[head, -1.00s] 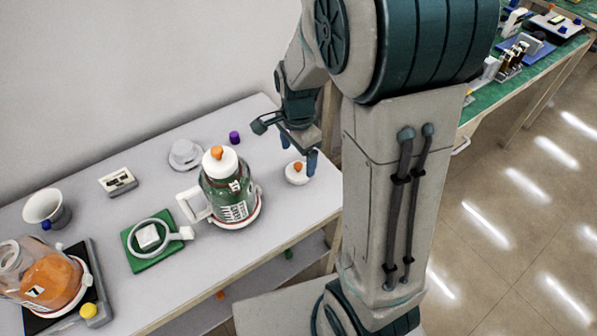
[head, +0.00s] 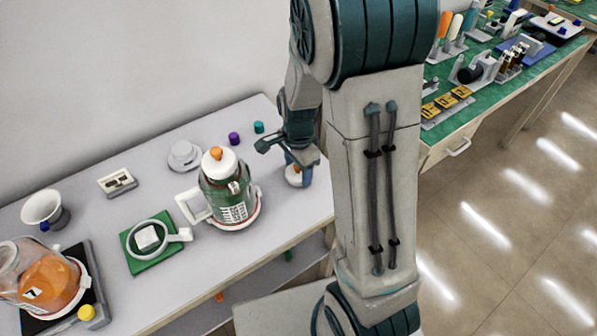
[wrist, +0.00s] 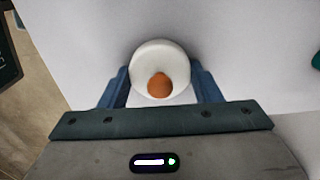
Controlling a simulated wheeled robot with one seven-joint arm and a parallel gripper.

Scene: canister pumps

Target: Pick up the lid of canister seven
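A white round lid with an orange knob (head: 293,176) rests on the grey table near its right end. It also shows in the wrist view (wrist: 150,58), between my blue fingers. My gripper (head: 298,168) points down over this lid, with a finger on each side. It looks open; I cannot tell whether the fingers touch the lid. Canister seven (head: 50,280), a clear vessel with orange contents and a label reading 7, stands at the far left on a black base, and no lid shows on it.
A green canister (head: 228,195) with a white lid and orange knob stands left of my gripper. A purple cap (head: 234,138) and a teal cap (head: 259,127) lie behind. A white funnel (head: 44,207) and a green pad (head: 140,262) are further left.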

